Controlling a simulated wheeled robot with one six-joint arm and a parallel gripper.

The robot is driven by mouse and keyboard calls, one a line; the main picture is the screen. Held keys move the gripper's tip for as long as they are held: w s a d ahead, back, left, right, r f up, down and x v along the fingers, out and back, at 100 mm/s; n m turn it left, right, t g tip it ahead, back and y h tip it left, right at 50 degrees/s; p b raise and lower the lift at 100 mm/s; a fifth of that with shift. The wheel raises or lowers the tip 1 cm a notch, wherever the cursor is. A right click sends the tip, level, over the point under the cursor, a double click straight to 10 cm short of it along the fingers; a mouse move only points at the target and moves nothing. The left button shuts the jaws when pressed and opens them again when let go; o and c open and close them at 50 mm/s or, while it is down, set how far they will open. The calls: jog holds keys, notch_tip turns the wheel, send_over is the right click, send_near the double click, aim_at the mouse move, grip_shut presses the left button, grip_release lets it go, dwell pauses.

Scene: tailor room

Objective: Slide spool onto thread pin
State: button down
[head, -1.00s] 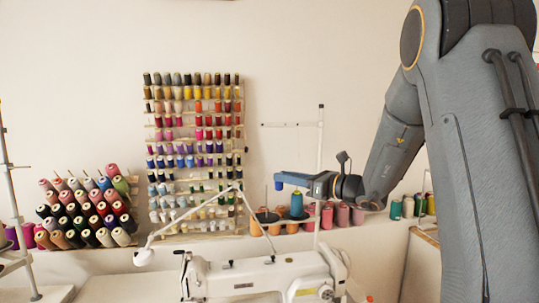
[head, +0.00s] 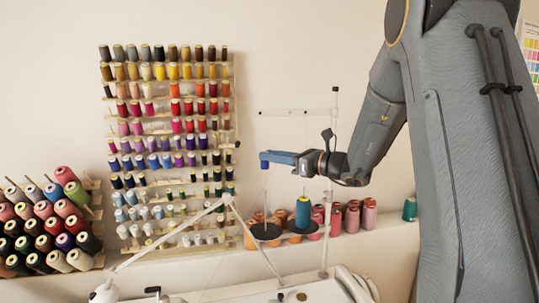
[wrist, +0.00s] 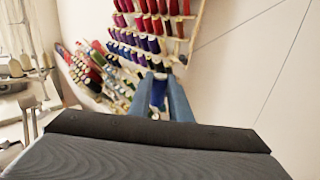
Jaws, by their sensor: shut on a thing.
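My gripper (head: 267,159), with blue fingers, reaches left above the thread stand in the head view. In the wrist view, my gripper (wrist: 158,105) is shut on a small dark-blue spool (wrist: 159,91) between its fingertips. The fingers largely hide that spool in the head view. A thin upright thread pin (head: 265,195) rises from the left black disc (head: 266,232), just under the fingertips. Whether the pin touches the held spool cannot be told. A teal spool (head: 302,213) stands upright on the right disc, below my gripper and apart from it.
A wall rack (head: 235,100) of many colored spools stands behind, left of my gripper. A slanted spool rack (head: 48,225) is at far left. The stand's tall pole (head: 331,190) rises near my wrist. Pink spools (head: 368,213) line the ledge. A white sewing machine (head: 345,288) is below.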

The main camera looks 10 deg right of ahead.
notch_tip(320, 180, down, 5)
jog(key=b, duration=0.3)
jog(key=shift+s+r, duration=0.1)
dwell(0.6)
jog(key=shift+s+d, duration=0.1)
jog(key=shift+f+b, duration=1)
jog(key=shift+f, duration=0.7)
dwell(0.6)
jog(key=shift+f+b, duration=3.9)
jog(key=shift+f, duration=2.45)
jog(key=c, duration=1.5)
grip_release()
jog(key=shift+c, duration=0.2)
